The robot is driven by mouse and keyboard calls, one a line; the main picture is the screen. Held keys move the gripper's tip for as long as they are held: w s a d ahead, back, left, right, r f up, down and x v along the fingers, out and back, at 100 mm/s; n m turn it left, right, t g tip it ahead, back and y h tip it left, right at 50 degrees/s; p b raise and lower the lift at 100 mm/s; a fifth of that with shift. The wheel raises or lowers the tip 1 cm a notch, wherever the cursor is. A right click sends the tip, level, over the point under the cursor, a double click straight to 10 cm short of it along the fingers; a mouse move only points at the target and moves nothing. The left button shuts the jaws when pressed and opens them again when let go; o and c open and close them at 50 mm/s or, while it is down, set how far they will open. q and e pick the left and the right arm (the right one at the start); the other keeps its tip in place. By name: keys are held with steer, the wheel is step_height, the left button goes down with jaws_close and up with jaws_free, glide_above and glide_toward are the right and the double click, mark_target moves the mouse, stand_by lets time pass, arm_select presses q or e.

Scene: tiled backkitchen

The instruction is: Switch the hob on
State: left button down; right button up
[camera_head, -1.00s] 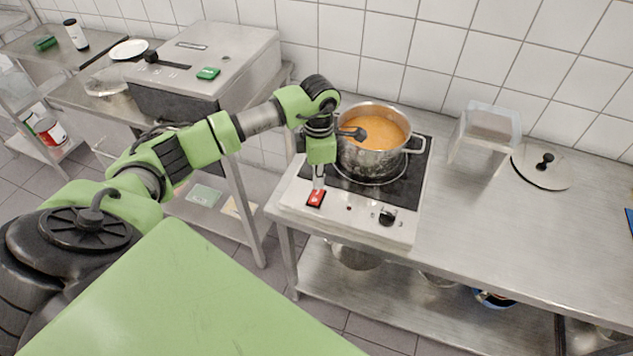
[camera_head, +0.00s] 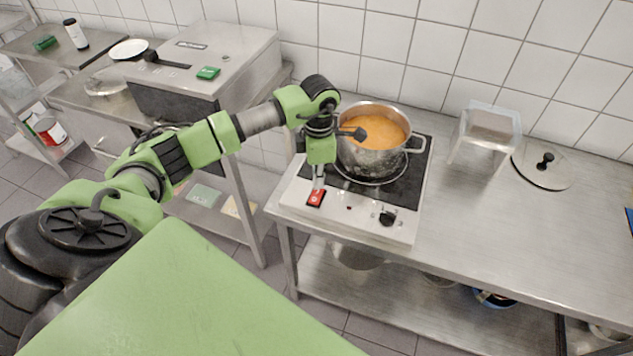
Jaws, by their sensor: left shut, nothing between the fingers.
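The hob (camera_head: 405,214) stands on the steel counter, with a dark cooking plate and a light front panel. On its panel are a red switch (camera_head: 316,198) at the left and a black knob (camera_head: 387,218) at the right, with a small red dot between them. A steel pot (camera_head: 372,160) of orange soup sits on the hob. My left gripper (camera_head: 318,184) points down, shut and empty, with its fingertips right at the far edge of the red switch; I cannot tell whether they touch it. My right gripper is out of view.
A clear container (camera_head: 487,133) and a pot lid (camera_head: 543,166) stand right of the hob. A steel appliance with a green switch (camera_head: 208,73) is at the left, behind my left arm. The counter's front right is clear.

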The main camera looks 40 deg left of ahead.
mark_target(318, 191)
arm_select(q)
steer(key=shift+f+b, duration=1)
steer(key=shift+f, duration=0.15)
stand_by(0.8)
steer(key=shift+r, duration=0.2)
steer(key=shift+r+p, duration=2.15)
steer(key=shift+r, duration=1.25)
